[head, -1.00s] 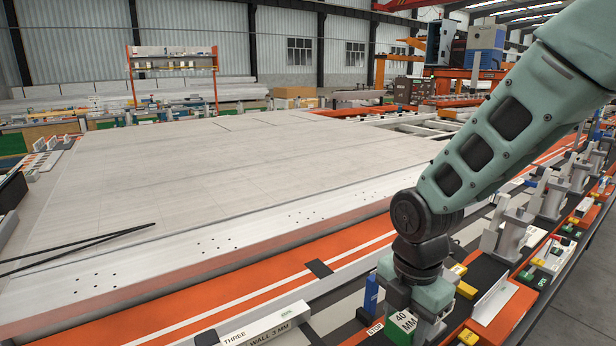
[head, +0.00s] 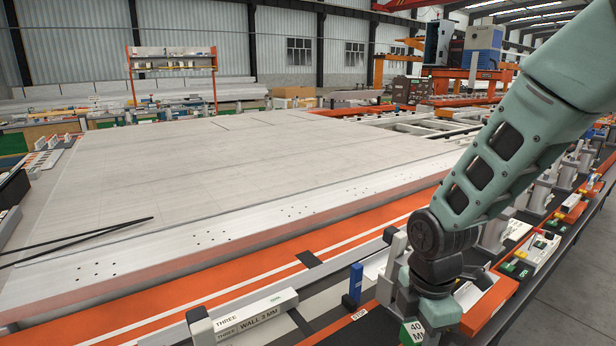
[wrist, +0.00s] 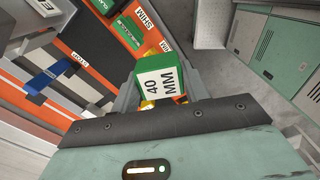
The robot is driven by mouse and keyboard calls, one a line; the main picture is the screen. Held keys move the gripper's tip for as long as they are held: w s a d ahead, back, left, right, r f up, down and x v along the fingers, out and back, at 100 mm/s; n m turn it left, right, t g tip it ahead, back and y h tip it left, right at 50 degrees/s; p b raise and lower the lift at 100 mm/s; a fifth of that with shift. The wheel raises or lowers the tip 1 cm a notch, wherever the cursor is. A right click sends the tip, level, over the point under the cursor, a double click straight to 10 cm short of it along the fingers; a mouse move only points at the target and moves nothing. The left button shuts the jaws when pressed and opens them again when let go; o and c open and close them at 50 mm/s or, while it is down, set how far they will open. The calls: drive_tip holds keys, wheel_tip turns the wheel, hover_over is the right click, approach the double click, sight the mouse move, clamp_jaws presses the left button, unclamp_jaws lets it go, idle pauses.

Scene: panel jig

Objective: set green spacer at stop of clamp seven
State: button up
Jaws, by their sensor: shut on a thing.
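The green spacer (head: 415,331) is a green block with a white face marked 40 MM. My gripper (wrist: 158,92) is shut on it, and the spacer (wrist: 160,73) shows between the fingers in the wrist view. In the head view the gripper is at the lower right, over the clamp rail, and hides what is under it. A STOP label (head: 358,314) lies just left of the spacer, by a blue upright (head: 355,283); the label shows in the wrist view too (wrist: 80,59). I cannot read a number seven on any clamp.
A pale bar marked THREE, WALL 3 MM (head: 250,316) lies at lower front. The large pale panel (head: 210,185) fills the left and middle. Clamps (head: 545,190) and an orange tray (head: 495,300) line the right. Grey floor (head: 585,270) is open beyond.

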drive_tip(key=w+d+f+m, duration=0.2)
drive_tip(key=d+f+m, duration=1.1)
drive_tip(key=m, duration=0.7)
wheel_tip(320, 180, down, 2)
drive_tip(key=shift+w+d+f, duration=0.1)
drive_tip(key=shift+w+d, duration=0.1)
drive_tip(key=shift+w, duration=0.05)
drive_tip(key=shift+w, duration=0.1)
wheel_tip(320, 180, down, 8)
drive_tip(key=b, duration=0.7)
drive_tip(key=shift+r+b, duration=0.2)
drive_tip(key=shift+b, duration=0.2)
